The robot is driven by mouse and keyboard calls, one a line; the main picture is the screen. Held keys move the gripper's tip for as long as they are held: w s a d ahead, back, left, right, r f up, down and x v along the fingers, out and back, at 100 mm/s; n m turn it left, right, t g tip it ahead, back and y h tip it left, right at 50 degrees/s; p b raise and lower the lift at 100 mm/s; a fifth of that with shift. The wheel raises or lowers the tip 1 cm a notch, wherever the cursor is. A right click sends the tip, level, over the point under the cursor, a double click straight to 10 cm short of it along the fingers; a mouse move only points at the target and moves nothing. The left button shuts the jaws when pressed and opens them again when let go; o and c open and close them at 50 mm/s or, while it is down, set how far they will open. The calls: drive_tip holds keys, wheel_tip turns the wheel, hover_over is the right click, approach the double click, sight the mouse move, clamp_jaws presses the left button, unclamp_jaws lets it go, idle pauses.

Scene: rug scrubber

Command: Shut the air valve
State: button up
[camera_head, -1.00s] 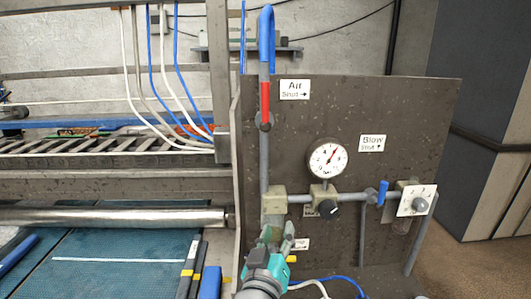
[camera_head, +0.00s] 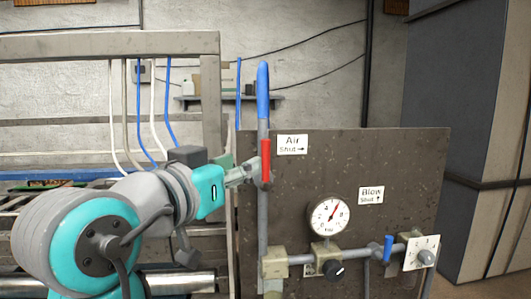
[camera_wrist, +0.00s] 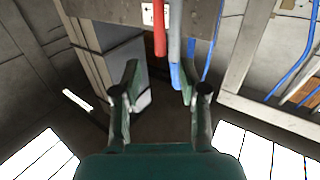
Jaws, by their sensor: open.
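The air valve's red handle (camera_head: 266,160) is upright, lying along the grey vertical pipe (camera_head: 263,225), beside the "Air Shut" sign (camera_head: 292,145) whose arrow points right. A blue hose (camera_head: 263,85) loops over the pipe's top. My gripper (camera_head: 248,172) is open and empty, just left of the handle. In the wrist view, my open fingers (camera_wrist: 159,70) stand apart, and the red handle (camera_wrist: 159,30) shows beyond them, between the tips in the picture. I cannot tell whether a finger touches it.
A metal frame (camera_head: 209,95) with hanging hoses stands at left. A grey cabinet (camera_head: 465,130) stands at right.

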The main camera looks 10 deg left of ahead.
sight(264, 153)
drive_tip(key=x, duration=1)
drive_tip(key=shift+w, duration=0.15)
clamp_jaws()
